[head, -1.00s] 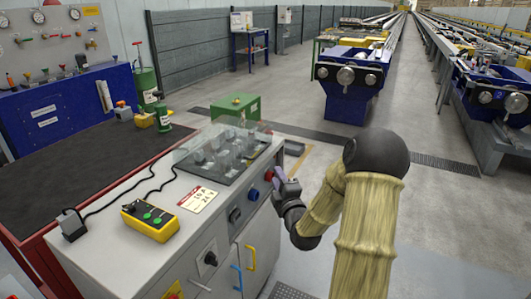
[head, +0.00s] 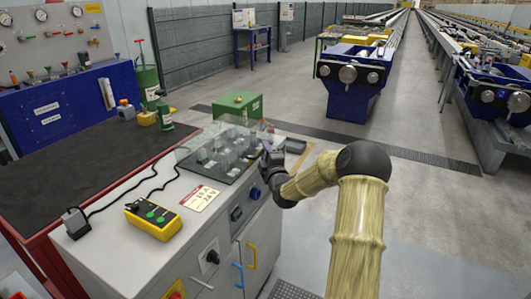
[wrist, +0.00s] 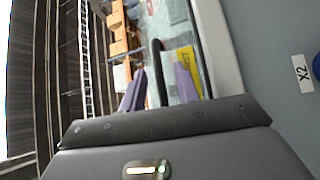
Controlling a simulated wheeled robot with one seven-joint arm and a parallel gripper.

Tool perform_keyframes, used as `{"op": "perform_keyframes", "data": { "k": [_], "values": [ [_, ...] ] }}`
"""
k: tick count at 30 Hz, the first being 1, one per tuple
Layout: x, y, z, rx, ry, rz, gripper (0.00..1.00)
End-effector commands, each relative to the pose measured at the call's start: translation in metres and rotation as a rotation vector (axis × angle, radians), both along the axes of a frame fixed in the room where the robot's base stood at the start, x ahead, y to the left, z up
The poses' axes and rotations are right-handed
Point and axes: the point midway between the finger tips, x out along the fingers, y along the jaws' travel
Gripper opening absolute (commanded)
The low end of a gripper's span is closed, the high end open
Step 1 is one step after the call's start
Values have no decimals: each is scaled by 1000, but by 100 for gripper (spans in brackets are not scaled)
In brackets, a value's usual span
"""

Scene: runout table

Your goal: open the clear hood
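The clear hood (head: 205,137) is a see-through cover over several grey parts on top of the grey cabinet (head: 105,240), in the head view. I cannot tell for sure whether it is shut or slightly raised. My gripper (head: 267,148) is at the hood's right side, above the cabinet's front edge. In the wrist view my gripper (wrist: 160,85) has its two purple fingers apart. A dark curved bar (wrist: 157,62), perhaps the hood's handle, shows between them, with gaps visible on both sides. A yellow label (wrist: 190,68) lies behind the right finger.
A yellow box with green buttons (head: 152,220) and a white-and-red card (head: 199,198) lie on the cabinet top. A blue knob (head: 255,193) is on its front. A green box (head: 238,106) stands behind the hood. Open floor lies to the right.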

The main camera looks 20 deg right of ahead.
Motion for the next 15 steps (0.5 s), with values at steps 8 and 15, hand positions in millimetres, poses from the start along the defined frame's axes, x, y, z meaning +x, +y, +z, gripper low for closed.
{"op": "perform_keyframes", "data": {
  "k": [8,15],
  "values": [
    [1,2,0,0,0,2,22],
    [0,2,0,0,1,3,0]
  ]
}}
